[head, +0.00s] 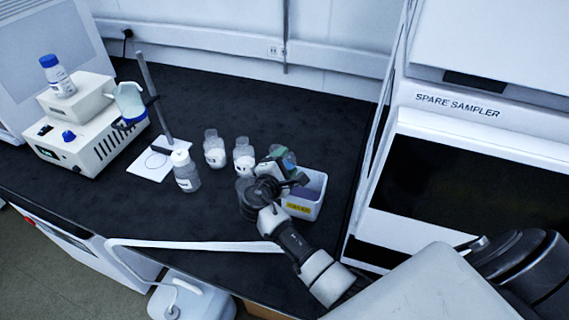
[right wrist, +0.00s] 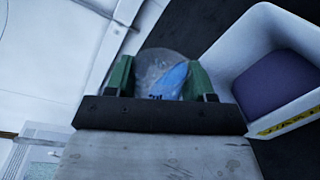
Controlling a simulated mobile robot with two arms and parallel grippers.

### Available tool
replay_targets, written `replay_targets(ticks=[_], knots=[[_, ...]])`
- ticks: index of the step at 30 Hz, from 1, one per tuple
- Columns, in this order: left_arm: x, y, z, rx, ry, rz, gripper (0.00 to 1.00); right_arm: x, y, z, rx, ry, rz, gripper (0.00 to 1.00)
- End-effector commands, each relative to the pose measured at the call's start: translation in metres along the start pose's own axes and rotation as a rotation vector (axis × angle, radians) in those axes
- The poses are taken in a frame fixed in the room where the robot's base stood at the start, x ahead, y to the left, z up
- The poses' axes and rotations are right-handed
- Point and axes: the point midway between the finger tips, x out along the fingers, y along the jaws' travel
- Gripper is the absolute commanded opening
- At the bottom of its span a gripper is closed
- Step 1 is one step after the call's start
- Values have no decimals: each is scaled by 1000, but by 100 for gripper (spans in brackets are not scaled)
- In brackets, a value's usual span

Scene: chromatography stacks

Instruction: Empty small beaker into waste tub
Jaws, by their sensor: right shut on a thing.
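My right gripper (head: 284,162) is at the left rim of the white waste tub (head: 309,209), above the bench, and largely hides what it holds in the head view. In the right wrist view, its green fingertips (right wrist: 158,82) are shut on the clear small beaker (right wrist: 152,62), with a blue patch showing on or through the glass. The beaker's tilt and contents are hard to tell. The tub also shows at the right of the wrist view (right wrist: 236,55), beside the beaker, with a dark purple inside and a yellow label. My left gripper is out of view.
A white-capped bottle (head: 186,174) and two clear bottles (head: 214,150) (head: 243,157) stand left of the gripper. The spare sampler (head: 470,150) stands close right of the tub.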

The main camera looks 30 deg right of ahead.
Motion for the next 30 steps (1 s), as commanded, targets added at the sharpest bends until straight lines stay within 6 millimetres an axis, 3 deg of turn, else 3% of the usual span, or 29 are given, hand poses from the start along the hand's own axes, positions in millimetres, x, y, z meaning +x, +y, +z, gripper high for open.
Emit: replay_targets(ticks=[30], knots=[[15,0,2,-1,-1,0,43,0,-4,2,147,18,2,28]])
